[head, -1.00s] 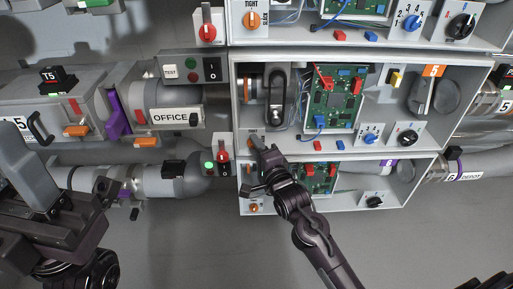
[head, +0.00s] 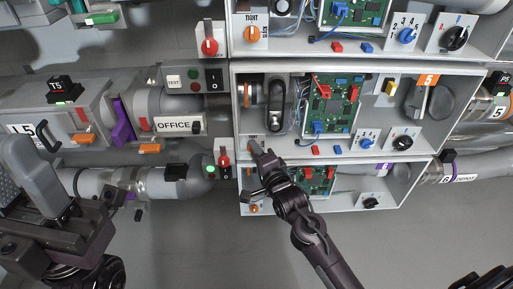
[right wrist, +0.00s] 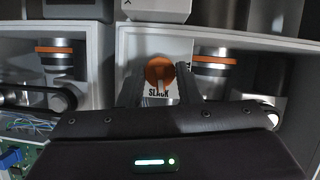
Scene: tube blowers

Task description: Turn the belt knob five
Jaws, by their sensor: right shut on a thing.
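The belt knob of unit five is the orange knob (right wrist: 158,72) on a white plate marked SLACK, at the top middle of the right wrist view. In the head view it sits at the lower left of the box with the orange 5 tag (head: 428,80), mostly hidden by my gripper. My right gripper (head: 256,149) reaches it from below. In the right wrist view its two fingers (right wrist: 158,86) are shut on the knob, one on each side. My left gripper (head: 38,180) is at the left edge of the head view, away from the knob; its jaws are unclear.
The open box (head: 238,100) holds a belt loop (head: 276,104) and a circuit board (head: 333,103). A red knob (head: 224,158) is close left of my right gripper. A similar box lies below, with its own orange knob (head: 254,209). Bare grey wall is below.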

